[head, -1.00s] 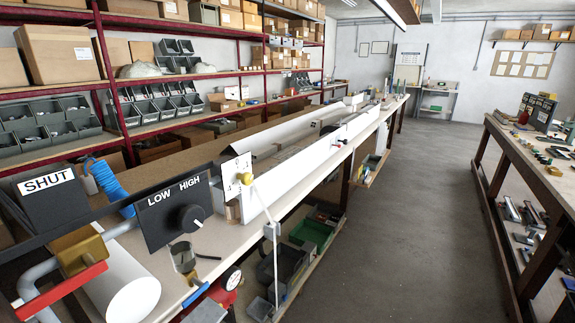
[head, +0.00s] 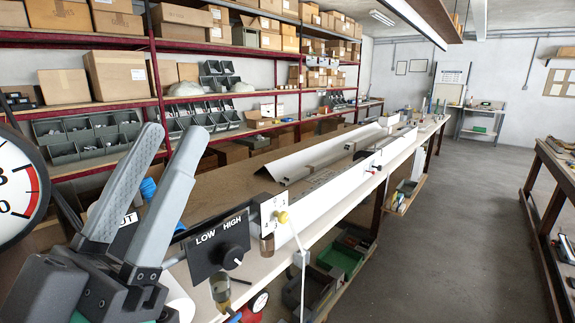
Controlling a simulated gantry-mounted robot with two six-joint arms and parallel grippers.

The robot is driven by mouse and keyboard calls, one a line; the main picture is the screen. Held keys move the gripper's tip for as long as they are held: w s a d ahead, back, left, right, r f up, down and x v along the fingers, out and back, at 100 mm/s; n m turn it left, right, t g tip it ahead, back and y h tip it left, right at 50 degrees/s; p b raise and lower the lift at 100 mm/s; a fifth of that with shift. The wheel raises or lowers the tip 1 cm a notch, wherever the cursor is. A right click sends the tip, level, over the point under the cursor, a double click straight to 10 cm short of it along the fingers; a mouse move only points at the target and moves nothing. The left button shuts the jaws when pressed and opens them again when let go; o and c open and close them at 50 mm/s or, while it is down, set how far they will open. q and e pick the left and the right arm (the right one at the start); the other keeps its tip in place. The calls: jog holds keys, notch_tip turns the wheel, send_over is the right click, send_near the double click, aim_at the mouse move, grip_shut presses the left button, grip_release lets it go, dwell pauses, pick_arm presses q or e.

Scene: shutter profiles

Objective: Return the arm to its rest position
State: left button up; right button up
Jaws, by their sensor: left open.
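My left gripper (head: 172,152) is large in the lower left of the head view. Its two grey fingers point up and to the right, spread apart with nothing between them. It is in front of the bench and hides part of the SHUT plate and the white roll behind it. The black LOW/HIGH panel (head: 205,262) with its round knob (head: 235,256) is just right of the gripper, apart from the fingers in the picture. My right gripper is not in view.
A long workbench (head: 262,186) with white shutter profiles (head: 335,190) runs away from me. A gauge dial (head: 18,185) fills the left edge. Shelves with boxes and grey bins (head: 88,135) stand behind. The floor aisle (head: 455,235) on the right is clear.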

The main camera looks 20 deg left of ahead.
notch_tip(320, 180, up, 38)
jog(key=p, duration=3.8)
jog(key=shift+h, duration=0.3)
